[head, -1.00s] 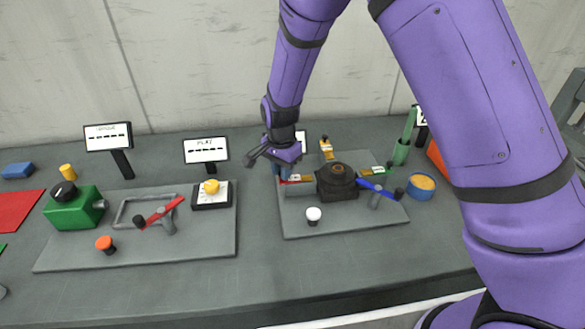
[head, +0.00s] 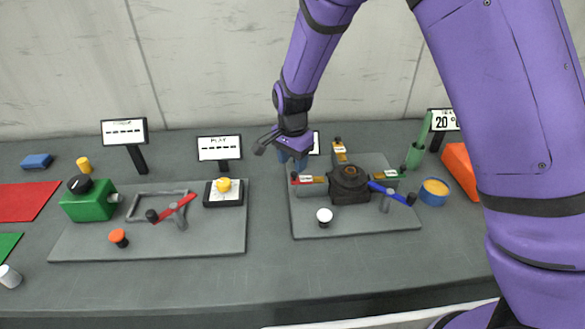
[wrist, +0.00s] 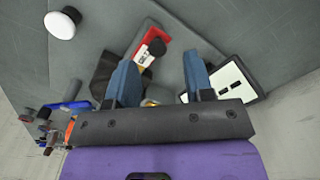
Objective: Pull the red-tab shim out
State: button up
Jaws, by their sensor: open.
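The red-tab shim (head: 309,180) sits at the left side of the dark screw jack (head: 350,184) on the right-hand grey plate. In the wrist view its red tab (wrist: 147,37) shows with a white label and a black knob, ahead of the fingertips. My gripper (head: 292,160) is open and empty, behind and above the red tab in the head view. Its two blue fingers (wrist: 160,84) are spread apart in the wrist view and do not touch the tab. The jack is partly hidden behind the left finger there.
Yellow-tab (head: 340,151) and green-tab (head: 392,173) shims sit around the jack. A blue lever (head: 394,192) projects right and a white knob (head: 324,216) stands in front. A sign (head: 314,143) stands behind my gripper.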

notch_tip(320, 180, up, 7)
jog(key=shift+r, duration=0.15)
dwell(0.4)
jog(key=s+d+r+n+t+y, duration=0.1)
jog(key=s+d+r+n, duration=0.1)
jog(key=s+d+r, duration=0.5)
jog(key=s+d+r+n+t+y, duration=0.1)
jog(key=s+d+r+n, duration=0.15)
jog(key=d+r, duration=0.65)
jog(key=s+d+r+n+t+h, duration=0.1)
jog(key=s+d+r+n, duration=0.1)
jog(key=s, duration=0.7)
jog(key=s+d+r+n+t+h, duration=0.1)
jog(key=s+d+r+n+t, duration=0.1)
jog(key=s+d+r, duration=0.2)
jog(key=s+d, duration=0.3)
jog(key=s, duration=0.3)
jog(key=shift+s, duration=0.15)
